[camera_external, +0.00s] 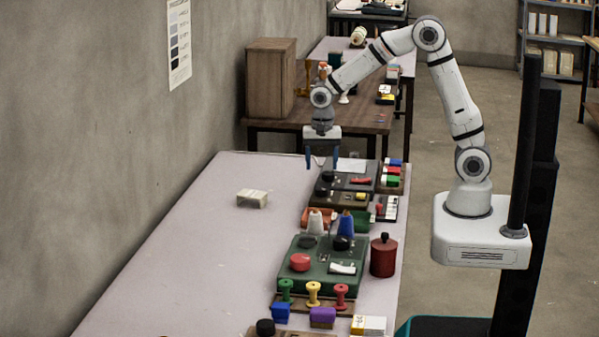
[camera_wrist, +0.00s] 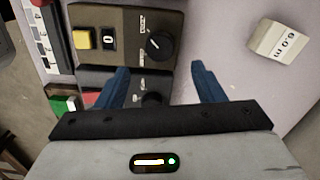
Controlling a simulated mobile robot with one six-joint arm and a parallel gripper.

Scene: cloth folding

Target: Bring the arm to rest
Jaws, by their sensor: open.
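My gripper (camera_external: 322,157) hangs pointing down above the far part of the light table (camera_external: 190,225), near the dark control panels. Its two blue fingers are apart with nothing between them. In the wrist view my gripper (camera_wrist: 160,85) shows both fingers spread over a panel and bare table. My arm arches up from its white base at the right. No cloth can be made out in either view.
A small pale block (camera_external: 252,199) lies left of the gripper; the wrist view shows it marked "6.0 m" (camera_wrist: 278,42). A brown panel with a black knob (camera_wrist: 125,35) is below. Spools, a green panel (camera_external: 320,262) and a red canister (camera_external: 383,256) stand nearer. The table's left side is clear.

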